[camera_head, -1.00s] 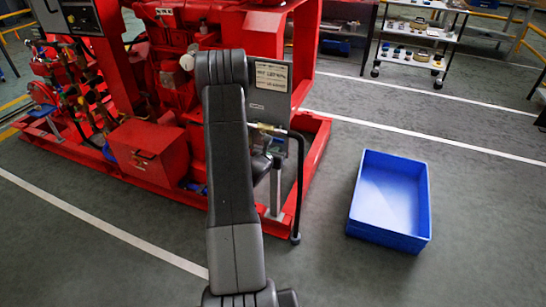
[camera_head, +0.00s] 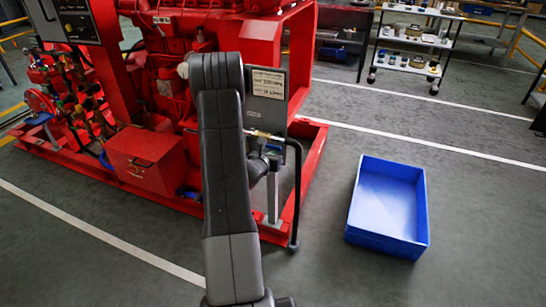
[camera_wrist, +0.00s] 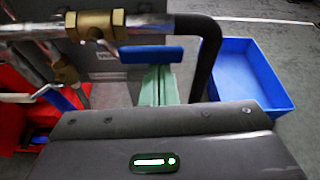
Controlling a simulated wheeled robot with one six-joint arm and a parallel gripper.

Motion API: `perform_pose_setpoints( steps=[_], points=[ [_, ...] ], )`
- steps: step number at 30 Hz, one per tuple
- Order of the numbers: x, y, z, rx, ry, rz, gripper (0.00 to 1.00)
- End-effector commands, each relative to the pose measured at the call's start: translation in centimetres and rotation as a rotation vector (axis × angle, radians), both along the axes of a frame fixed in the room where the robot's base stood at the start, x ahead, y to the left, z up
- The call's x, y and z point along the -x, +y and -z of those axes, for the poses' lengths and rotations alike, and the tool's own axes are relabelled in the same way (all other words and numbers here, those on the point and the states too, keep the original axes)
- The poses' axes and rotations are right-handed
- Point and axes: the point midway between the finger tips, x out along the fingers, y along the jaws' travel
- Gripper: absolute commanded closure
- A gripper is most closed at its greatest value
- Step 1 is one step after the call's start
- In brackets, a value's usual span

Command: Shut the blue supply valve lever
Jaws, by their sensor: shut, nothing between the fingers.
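A blue lever (camera_wrist: 151,54) runs nearly level below a metal pipe (camera_wrist: 150,20), to the right of a brass valve body (camera_wrist: 95,26), roughly along the pipe. My gripper (camera_wrist: 158,70) is shut and empty, its pale green fingers just below the blue lever in the wrist view; I cannot tell if they touch it. A second lever with a blue grip (camera_wrist: 58,98) slants at the left below another brass fitting (camera_wrist: 64,72). The frames do not show which lever is the supply valve's. In the head view my arm hides most of this spot; brass (camera_head: 262,134) shows beside it.
A black hose (camera_wrist: 209,50) bends down just right of the lever. The red pumpset frame (camera_head: 312,150) surrounds the valve area. A blue bin (camera_head: 386,205) stands on the floor to the right, with clear floor around it. A shelf cart (camera_head: 412,50) stands behind.

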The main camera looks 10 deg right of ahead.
Motion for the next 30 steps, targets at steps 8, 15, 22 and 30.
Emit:
perform_pose_setpoints(
  steps=[8, 15, 22, 30],
  points=[
    [0.0, 0.0, -0.2, 0.046, 0.029, -0.001, 1.0],
    [0.0, 0.0, -0.5, 0.096, 0.062, -0.001, 1.0],
    [0.0, -0.1, -0.9, 0.158, 0.102, 0.0, 1.0],
    [0.0, -0.1, -1.9, 0.169, 0.109, -0.001, 1.0]
  ],
)
